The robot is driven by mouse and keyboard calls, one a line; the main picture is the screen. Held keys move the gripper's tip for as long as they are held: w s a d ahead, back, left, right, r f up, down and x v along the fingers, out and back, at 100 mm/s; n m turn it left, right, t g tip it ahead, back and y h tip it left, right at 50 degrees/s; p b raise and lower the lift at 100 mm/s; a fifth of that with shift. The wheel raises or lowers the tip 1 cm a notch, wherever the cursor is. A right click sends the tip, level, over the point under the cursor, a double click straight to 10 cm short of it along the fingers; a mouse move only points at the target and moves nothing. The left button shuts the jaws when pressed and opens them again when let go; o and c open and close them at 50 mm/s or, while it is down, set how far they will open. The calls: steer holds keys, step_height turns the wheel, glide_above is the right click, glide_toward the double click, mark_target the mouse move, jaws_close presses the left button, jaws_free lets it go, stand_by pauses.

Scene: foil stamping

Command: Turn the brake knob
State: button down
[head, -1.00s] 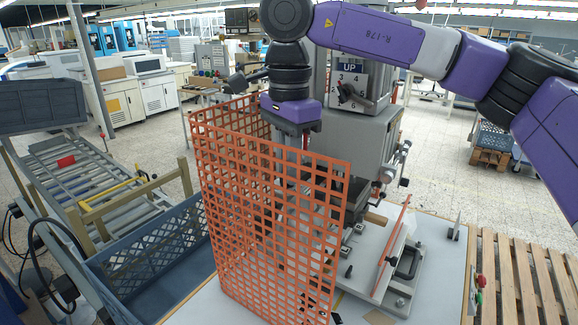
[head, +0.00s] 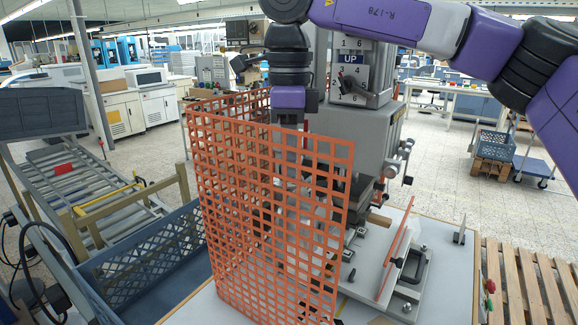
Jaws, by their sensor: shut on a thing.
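My gripper (head: 289,118) points straight down behind the orange mesh guard (head: 215,122), left of the grey press head (head: 365,130). The mesh hides most of its fingers and what lies between them. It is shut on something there. That seems to be the brake knob, but I cannot make out its shape or angle. On the press head, a white numbered plate marked UP (head: 350,57) carries a black selector lever (head: 346,86), to the right of my gripper and clear of it.
A slanted orange-edged plate (head: 397,245) and a black handle (head: 414,268) stand on the white table at right. A blue crate (head: 125,275) and roller conveyor (head: 75,180) are at left. A wooden pallet (head: 530,275) lies at right.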

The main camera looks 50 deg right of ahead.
steer(key=shift+m, duration=0.7)
steer(key=c, duration=1.5)
jaws_free()
steer(key=shift+r, duration=0.1)
step_height(320, 180, up, 8)
steer(key=p, duration=0.5)
steer(key=shift+s+f, duration=0.15)
steer(key=shift+f, duration=0.1)
